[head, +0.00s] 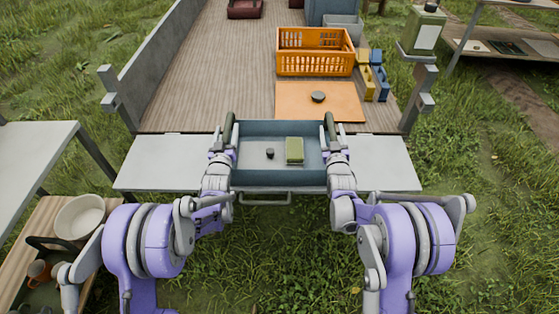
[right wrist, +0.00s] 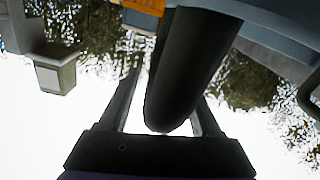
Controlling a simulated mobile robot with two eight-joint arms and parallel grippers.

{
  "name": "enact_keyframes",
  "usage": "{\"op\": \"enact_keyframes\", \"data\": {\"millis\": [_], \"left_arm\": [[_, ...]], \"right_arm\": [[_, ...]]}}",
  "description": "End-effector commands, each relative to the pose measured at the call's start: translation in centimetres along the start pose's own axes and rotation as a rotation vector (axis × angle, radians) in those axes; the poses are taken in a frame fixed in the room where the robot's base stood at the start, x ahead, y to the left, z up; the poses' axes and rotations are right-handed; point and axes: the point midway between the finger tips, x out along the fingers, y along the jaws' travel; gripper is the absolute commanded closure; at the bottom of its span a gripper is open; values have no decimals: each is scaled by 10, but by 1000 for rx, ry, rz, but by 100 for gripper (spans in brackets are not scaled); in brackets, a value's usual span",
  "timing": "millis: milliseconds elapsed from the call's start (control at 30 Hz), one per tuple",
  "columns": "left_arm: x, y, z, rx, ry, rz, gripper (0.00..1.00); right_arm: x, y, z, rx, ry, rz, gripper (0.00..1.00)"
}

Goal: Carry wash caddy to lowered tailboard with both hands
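The wash caddy (head: 277,181) is a blue-grey open tray with a dark upright handle at each side. It holds a green sponge-like block (head: 294,150) and a small dark item (head: 270,154). It appears over the lowered tailboard (head: 385,165), near its middle; I cannot tell if it rests on it. My left gripper (head: 222,150) is at the left handle (head: 230,128); its fingers are too small to read. My right gripper (head: 334,148) is at the right handle (head: 330,128). In the right wrist view, its fingers stand wide around the handle (right wrist: 185,70), with a gap on the left.
Beyond the tailboard, the wooden bed holds an orange crate (head: 314,68), an orange board (head: 345,103) and blue and yellow items (head: 375,82). A green container (head: 424,30) stands at the right post. A bench with a white bowl (head: 80,217) is at lower left.

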Motion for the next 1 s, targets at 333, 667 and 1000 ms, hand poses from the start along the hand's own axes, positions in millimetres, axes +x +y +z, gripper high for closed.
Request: {"op": "enact_keyframes", "data": {"millis": [333, 667, 1000], "left_arm": [[0, 0, 0, 1, 0, -1, 36], [-26, 0, 0, 2, 0, -1, 36], [-96, 0, 0, 2, 0, -1, 36]], "right_arm": [[0, 1, 0, 1, 0, 1, 36], [0, 1, 0, 1, 0, 2, 36], [0, 1, 0, 1, 0, 2, 36]]}}
